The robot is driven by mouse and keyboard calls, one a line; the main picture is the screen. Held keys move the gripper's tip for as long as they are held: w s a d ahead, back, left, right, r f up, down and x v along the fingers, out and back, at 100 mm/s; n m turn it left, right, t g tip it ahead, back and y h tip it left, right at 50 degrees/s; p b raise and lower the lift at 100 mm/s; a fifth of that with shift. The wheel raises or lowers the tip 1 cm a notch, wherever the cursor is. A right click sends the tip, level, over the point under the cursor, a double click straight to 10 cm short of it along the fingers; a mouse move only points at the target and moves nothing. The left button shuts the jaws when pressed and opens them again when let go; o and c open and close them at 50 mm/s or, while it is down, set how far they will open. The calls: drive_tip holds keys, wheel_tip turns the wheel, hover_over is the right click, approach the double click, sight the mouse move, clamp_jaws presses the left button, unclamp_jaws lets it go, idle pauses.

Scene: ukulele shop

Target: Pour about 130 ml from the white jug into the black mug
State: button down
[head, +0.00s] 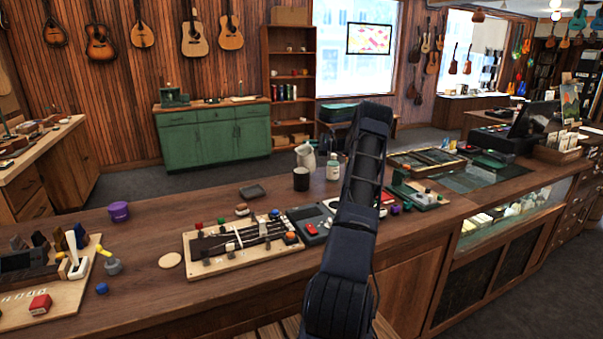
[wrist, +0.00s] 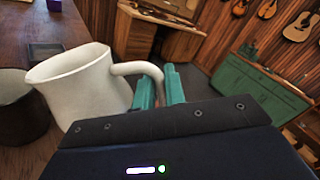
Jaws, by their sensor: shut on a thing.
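The white jug (head: 307,157) is on the far side of the counter in the head view, close behind the black mug (head: 301,179). In the wrist view the jug (wrist: 85,88) looks close to upright, and its handle runs between my teal fingertips. My gripper (wrist: 160,90) is shut on that handle. In the head view my own arm hides the gripper. The dark mug (wrist: 20,108) stands beside the jug's spout side at the left edge of the wrist view, partly cut off.
A small bottle (head: 333,168) stands right of the jug, close to my arm. A dark tray (head: 252,191) lies left of the mug. A wooden board with guitar parts (head: 240,245) lies in front. Bare counter shows around a purple tub (head: 119,211).

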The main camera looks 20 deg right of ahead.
drive_tip(key=s+r+n, duration=0.1)
drive_tip(key=s+a+r+n, duration=0.1)
drive_tip(key=shift+a+r, duration=0.2)
drive_tip(key=shift+r, duration=0.15)
drive_tip(key=s+n, duration=0.1)
drive_tip(key=a+n, duration=0.1)
drive_tip(key=n, duration=0.1)
drive_tip(key=shift+s+a+r, duration=0.1)
drive_tip(key=shift+s+r, duration=0.15)
drive_tip(key=shift+s, duration=0.1)
drive_tip(key=shift+s+a+r+n, duration=0.4)
drive_tip(key=shift+s+r+n, duration=0.25)
drive_tip(key=shift+n, duration=0.25)
drive_tip(key=shift+s+a+r+n, duration=0.45)
drive_tip(key=shift+r+n, duration=0.25)
drive_tip(key=shift+n, duration=0.2)
drive_tip(key=shift+s+r, duration=0.1)
drive_tip(key=shift+s, duration=0.1)
drive_tip(key=shift+s+a+r+n, duration=0.2)
drive_tip(key=shift+s+a+n, duration=0.15)
drive_tip(key=shift+s, duration=0.1)
drive_tip(key=shift+s+a+r+n, duration=0.15)
drive_tip(key=shift+s+a+n, duration=0.2)
drive_tip(key=shift+s, duration=0.1)
drive_tip(key=shift+s+a+r+n, duration=0.15)
drive_tip(key=shift+s+a+n, duration=0.15)
drive_tip(key=shift+s, duration=0.1)
